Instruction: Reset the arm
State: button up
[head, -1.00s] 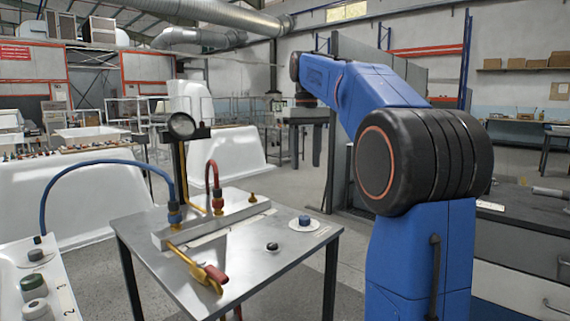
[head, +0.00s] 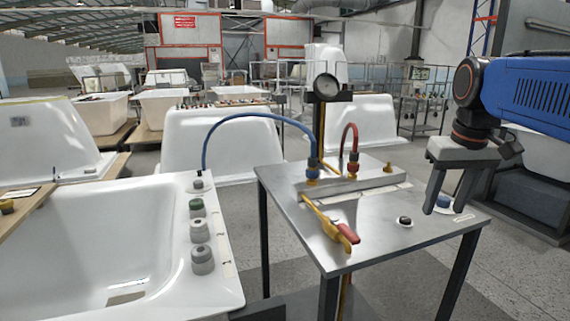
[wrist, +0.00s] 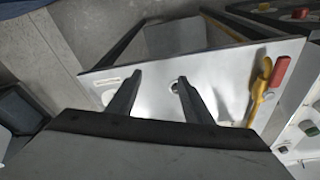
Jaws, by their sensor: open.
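My blue arm comes in from the right in the head view. My gripper (head: 446,207) points down over the right side of the steel test table, its two dark fingers apart. I cannot tell the exact height above the table.
The steel table (head: 380,235) carries a gauge (head: 327,86), a blue hose (head: 240,116), a red hose (head: 347,130), a yellow valve with a red handle (head: 347,232) and a black knob (head: 405,220). A white tub (head: 105,240) with several knobs stands at left.

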jog(key=s+a+f+t, duration=0.1)
jog(key=s+a+f, duration=0.1)
jog(key=s+f, duration=0.5)
jog(key=s+a+f+t, duration=0.1)
jog(key=s+a+f, duration=0.2)
jog(key=s+f, duration=0.5)
notch_tip(320, 180, down, 5)
jog(key=shift+s+a+r, duration=0.1)
jog(key=shift+s+a, duration=0.05)
jog(key=shift+s, duration=0.05)
dwell(2.4)
notch_tip(320, 180, up, 31)
jog(key=g, duration=0.4)
send_over(445, 197)
notch_tip(445, 197, down, 17)
jog(key=shift+s+a, duration=0.15)
jog(key=c, duration=1.1)
jog(key=shift+o, duration=0.2)
jog(key=shift+m, duration=0.3)
